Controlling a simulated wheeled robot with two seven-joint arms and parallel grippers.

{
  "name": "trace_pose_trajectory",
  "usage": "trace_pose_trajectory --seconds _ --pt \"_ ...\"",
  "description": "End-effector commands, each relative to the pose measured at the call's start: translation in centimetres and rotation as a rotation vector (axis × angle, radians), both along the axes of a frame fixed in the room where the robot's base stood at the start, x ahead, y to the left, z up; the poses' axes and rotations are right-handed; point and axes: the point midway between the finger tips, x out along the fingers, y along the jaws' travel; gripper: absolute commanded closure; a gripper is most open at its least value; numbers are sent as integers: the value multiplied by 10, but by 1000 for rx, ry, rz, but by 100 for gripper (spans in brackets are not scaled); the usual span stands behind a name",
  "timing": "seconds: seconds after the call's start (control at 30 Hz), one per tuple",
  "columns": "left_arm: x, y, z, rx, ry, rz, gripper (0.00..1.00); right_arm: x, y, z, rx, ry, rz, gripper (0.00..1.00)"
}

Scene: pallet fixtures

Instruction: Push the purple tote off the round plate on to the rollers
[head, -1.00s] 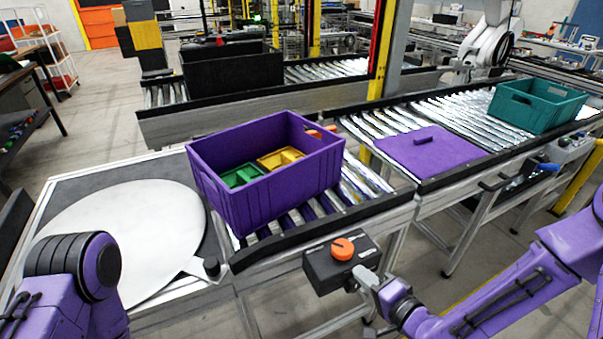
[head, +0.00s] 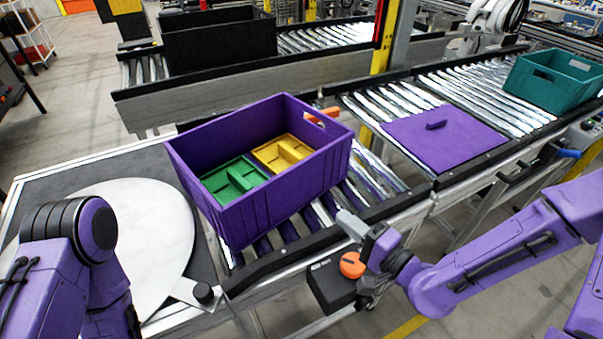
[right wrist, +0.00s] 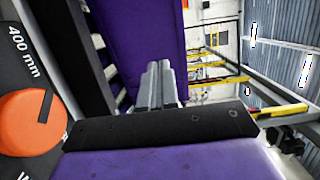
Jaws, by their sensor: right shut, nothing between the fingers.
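The purple tote (head: 292,203) sits skewed over the near rollers (head: 376,178), just right of the round white plate (head: 160,235). It holds a green tray (head: 233,180) and a yellow tray (head: 283,154). Its underside is hidden, so I cannot tell whether its left edge still overlaps the plate. My right gripper (head: 345,219) is shut and empty above the black front rail, close to the tote's near right side. In the right wrist view its fingers (right wrist: 159,84) point toward the tote's purple wall (right wrist: 140,40); contact is unclear. My left gripper is out of view.
A black control box with an orange knob (head: 352,265) is under my right gripper. A black rail (head: 275,268) edges the rollers. A purple panel with a handle (head: 445,140) and a teal tote (head: 550,85) are farther along. A black bin (head: 220,45) stands behind.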

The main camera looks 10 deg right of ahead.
Motion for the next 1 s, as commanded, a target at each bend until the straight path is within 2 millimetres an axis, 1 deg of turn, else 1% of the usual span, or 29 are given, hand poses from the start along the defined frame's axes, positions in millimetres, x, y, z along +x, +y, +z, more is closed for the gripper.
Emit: trace_pose_trajectory --seconds 0.07,0.23,0.43,0.47,0.5,0.8,0.9,1.0 --pt "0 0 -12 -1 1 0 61 5 4 -5 -2 -5 4 100" --pt "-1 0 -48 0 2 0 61 26 18 -11 -3 -8 8 100" --pt "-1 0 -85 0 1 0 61 43 29 -10 -2 -7 7 100" --pt "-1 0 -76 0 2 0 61 48 31 -2 -5 -3 6 100" --pt "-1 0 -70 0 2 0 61 54 35 0 -5 -1 6 100" --pt "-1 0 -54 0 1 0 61 101 64 1 -4 0 4 100" --pt "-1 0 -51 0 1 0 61 111 70 0 -3 1 3 100" --pt "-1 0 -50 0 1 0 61 117 73 0 -1 0 2 100"
